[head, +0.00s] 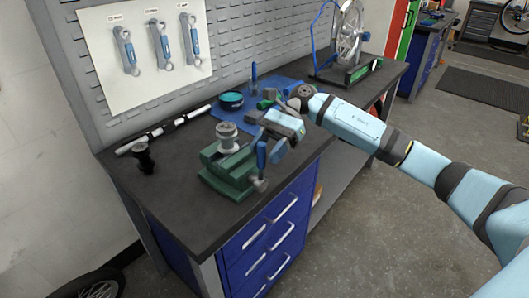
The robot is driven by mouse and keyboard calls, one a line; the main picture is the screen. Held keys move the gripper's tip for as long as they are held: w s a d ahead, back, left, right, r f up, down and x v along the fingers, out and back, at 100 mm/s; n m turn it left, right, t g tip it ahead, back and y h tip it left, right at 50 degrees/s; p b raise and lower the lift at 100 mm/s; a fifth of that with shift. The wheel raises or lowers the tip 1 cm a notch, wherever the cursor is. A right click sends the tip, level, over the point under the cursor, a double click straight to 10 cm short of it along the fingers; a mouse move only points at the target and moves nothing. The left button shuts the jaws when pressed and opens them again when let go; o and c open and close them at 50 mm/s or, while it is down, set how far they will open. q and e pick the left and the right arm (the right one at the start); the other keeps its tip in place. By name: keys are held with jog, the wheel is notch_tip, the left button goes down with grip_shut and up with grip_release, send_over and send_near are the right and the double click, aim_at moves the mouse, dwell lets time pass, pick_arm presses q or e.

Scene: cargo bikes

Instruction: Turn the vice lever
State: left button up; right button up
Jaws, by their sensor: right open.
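The green bench vice (228,172) sits near the front edge of the dark workbench top. A grey round part stands upright at its jaws. The vice lever (260,184) is at the vice's front right end and shows only small; its exact angle is hard to tell. My right gripper (269,153) reaches in from the right, open, with its fingers pointing down just above and behind the lever end. No clear contact with the lever shows. My left gripper is not in view.
The workbench (180,208) has blue drawers (268,240) below. A black fitting (143,157) and a bar (165,132) lie left of the vice. A teal tin (231,101) and a blue mat lie behind. A wheel stand (345,45) is at the far end; a pegboard (240,30) backs the bench.

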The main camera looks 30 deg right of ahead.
jog(key=v, duration=1.2)
jog(key=shift+d+r+b, duration=0.2)
jog(key=shift+d+b, duration=0.1)
jog(key=shift+d, duration=0.05)
jog(key=shift+w, duration=0.1)
